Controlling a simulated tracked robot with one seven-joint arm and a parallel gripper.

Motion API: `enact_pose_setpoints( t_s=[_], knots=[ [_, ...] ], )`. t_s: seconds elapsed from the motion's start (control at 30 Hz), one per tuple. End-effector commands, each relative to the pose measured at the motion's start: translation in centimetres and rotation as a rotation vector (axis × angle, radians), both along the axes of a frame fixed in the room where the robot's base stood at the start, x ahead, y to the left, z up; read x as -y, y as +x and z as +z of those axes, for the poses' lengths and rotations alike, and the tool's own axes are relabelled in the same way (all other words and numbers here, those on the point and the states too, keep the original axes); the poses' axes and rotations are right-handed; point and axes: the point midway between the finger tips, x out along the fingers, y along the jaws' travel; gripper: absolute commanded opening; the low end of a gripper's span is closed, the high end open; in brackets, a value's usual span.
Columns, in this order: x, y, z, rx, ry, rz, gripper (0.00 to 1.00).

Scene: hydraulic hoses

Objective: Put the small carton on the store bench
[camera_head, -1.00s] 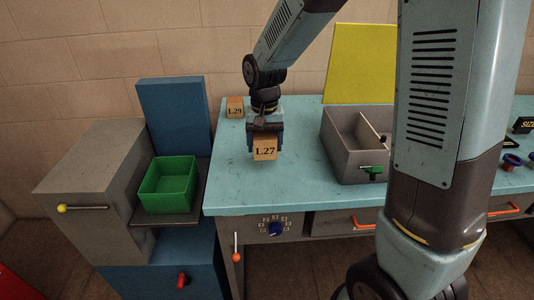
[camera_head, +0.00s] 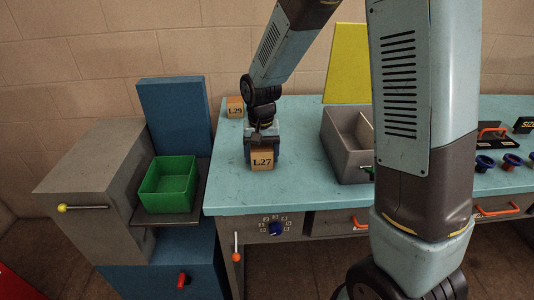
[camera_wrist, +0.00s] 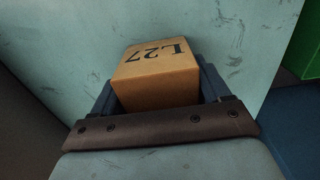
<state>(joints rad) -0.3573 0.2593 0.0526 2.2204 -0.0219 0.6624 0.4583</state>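A small tan carton marked L27 (camera_head: 262,160) is at the left part of the turquoise bench (camera_head: 300,185). My gripper (camera_head: 262,148) reaches down to it from above and behind. In the wrist view the carton (camera_wrist: 158,76) sits between the two dark fingers, which are shut on its sides, with its label face showing. It is at or just above the bench top; I cannot tell whether its underside touches. A second tan carton marked L29 (camera_head: 235,107) stands at the bench's back left corner, apart from my gripper.
A grey divided bin (camera_head: 345,160) and a yellow panel (camera_head: 358,65) are to the right. A green tray (camera_head: 167,186) sits on a grey shelf left of the bench. Blue rings (camera_head: 511,160) lie at the far right. The bench's front left is clear.

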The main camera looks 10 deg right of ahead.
Motion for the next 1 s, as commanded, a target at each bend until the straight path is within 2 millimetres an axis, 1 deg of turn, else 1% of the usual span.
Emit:
enact_pose_setpoints(
  t_s=[0.03,0.2,0.23,0.47,0.57,0.67,0.77,1.0],
  knots=[
    [0.0,0.0,0.0,0.000,0.000,0.000,0.81],
    [0.0,0.0,0.0,0.000,0.000,-0.001,0.97],
    [0.0,0.0,0.0,0.000,0.000,-0.001,0.99],
    [0.1,0.0,0.1,0.000,0.000,-0.001,0.99],
    [0.1,0.0,0.5,0.001,0.000,-0.001,0.99],
    [0.0,0.1,1.7,0.004,0.002,-0.002,0.99],
    [0.0,0.1,3.4,0.004,0.002,-0.002,0.99],
    [0.1,0.1,8.1,0.004,0.002,-0.003,0.99]
  ],
)
